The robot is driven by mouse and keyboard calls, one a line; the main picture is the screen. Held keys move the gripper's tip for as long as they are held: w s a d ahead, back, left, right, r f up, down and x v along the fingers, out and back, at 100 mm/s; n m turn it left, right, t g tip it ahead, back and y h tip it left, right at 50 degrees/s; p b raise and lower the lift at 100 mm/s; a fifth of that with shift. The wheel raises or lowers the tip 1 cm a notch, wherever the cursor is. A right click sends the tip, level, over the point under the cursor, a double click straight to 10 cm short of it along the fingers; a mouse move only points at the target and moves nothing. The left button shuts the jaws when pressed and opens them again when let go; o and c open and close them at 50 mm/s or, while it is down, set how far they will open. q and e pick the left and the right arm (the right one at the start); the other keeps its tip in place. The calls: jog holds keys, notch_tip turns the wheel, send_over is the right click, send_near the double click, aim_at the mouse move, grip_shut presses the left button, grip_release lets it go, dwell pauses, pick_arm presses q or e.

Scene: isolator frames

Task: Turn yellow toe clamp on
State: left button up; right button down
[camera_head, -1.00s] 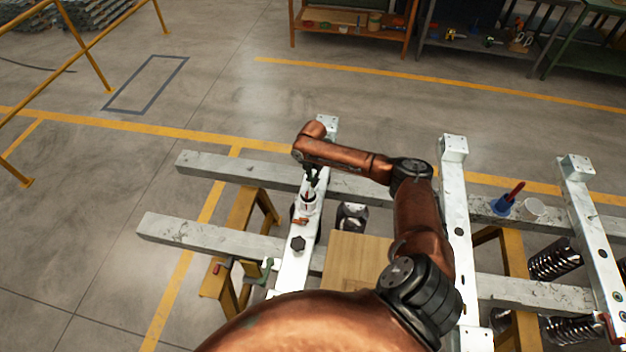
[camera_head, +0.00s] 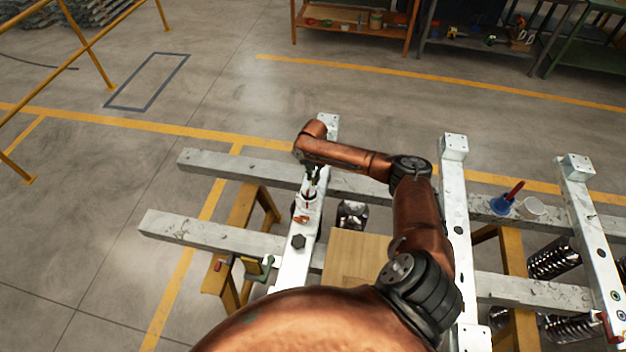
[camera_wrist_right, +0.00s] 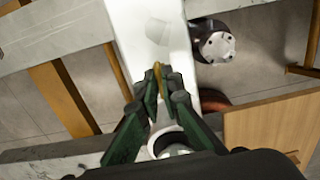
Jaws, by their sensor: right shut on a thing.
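My right gripper (camera_head: 309,189) points down over the left white crossbeam. In the right wrist view its green fingers (camera_wrist_right: 157,88) are shut on a narrow yellow piece (camera_wrist_right: 160,80), which looks like part of the yellow toe clamp. The fingers hide most of it. A white, cup-like round part (camera_head: 307,203) sits on the beam just under the gripper in the head view. A small orange-red part (camera_head: 300,220) and a dark knob (camera_head: 298,241) are nearer along the same beam. My left gripper is not in view.
The white crossbeam (camera_head: 291,271) rests across two long grey beams (camera_head: 200,233). A wooden board (camera_head: 357,257) lies right of it.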

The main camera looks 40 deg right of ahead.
jog(key=c, duration=2.1)
grip_release()
jog(key=shift+s, duration=0.1)
notch_tip(320, 180, up, 12)
